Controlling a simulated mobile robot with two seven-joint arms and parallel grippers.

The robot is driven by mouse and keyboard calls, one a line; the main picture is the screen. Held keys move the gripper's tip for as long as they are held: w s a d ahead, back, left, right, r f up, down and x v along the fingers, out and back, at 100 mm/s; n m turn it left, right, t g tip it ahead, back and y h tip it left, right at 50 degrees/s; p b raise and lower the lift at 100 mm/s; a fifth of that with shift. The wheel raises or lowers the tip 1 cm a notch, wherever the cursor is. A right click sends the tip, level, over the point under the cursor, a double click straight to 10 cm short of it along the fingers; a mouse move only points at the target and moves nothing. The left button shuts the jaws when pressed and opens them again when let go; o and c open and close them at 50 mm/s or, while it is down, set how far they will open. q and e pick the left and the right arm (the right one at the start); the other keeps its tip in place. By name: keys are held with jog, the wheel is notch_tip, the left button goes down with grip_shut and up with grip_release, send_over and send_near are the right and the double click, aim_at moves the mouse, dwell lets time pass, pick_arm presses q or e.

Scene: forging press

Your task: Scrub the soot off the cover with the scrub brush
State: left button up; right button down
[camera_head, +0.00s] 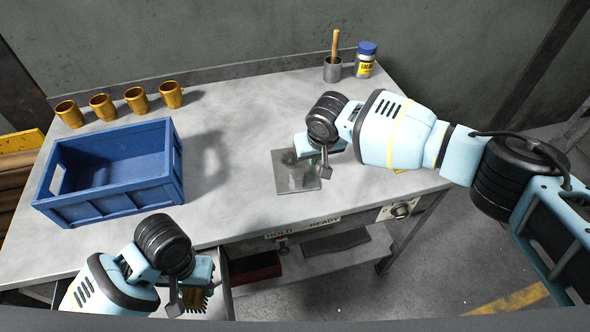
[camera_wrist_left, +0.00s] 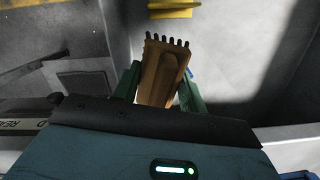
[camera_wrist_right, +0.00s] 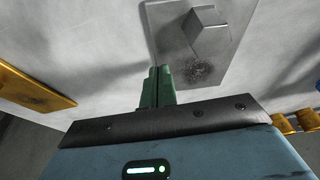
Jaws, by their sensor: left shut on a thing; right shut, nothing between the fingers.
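The cover (camera_head: 283,182) is a flat grey plate with a raised block handle, lying on the bench; in the right wrist view the plate (camera_wrist_right: 181,58) carries a dark soot patch (camera_wrist_right: 198,72) beside the handle (camera_wrist_right: 209,30). My right gripper (camera_head: 324,172) is shut and empty above the cover's right side, partly hiding it in the head view. My left gripper (camera_head: 188,300) is shut on the scrub brush (camera_head: 196,302), in front of the bench's front edge. The left wrist view shows the brush's brown wooden body (camera_wrist_left: 160,75) between the fingers, dark bristles pointing away.
A blue crate (camera_head: 110,195) stands on the bench's left, with several brass cups (camera_head: 103,106) behind it. A grey cup (camera_head: 332,70) with a wooden handle and a blue-lidded jar (camera_head: 366,60) stand at the back. A HOLD/READY strip (camera_head: 303,227) and a knob (camera_head: 400,210) line the front.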

pick_arm(q)
jog(key=shift+f, duration=0.2)
pick_arm(e)
jog(key=shift+f, duration=0.6)
